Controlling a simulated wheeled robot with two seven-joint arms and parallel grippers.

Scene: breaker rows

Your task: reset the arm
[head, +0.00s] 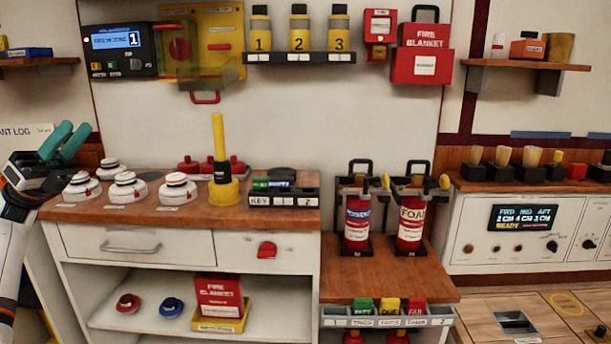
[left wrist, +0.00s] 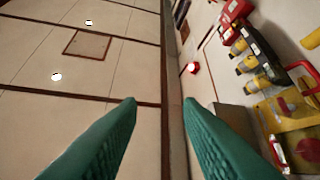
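My left gripper (head: 66,130) is at the far left of the head view, raised above the left end of the wooden counter (head: 262,212). Its two teal fingers point up and to the right. They stand apart with nothing between them. In the left wrist view the fingers (left wrist: 160,101) are also apart and empty, with pale ceiling panels and a wall beyond them. My right gripper is not in view.
White round detectors (head: 128,188) stand on the counter close to my left gripper. A yellow pole-like tool (head: 219,150) stands upright farther right. Extinguishers (head: 410,222) sit in a lower rack. Wall shelves hold numbered canisters (head: 299,32).

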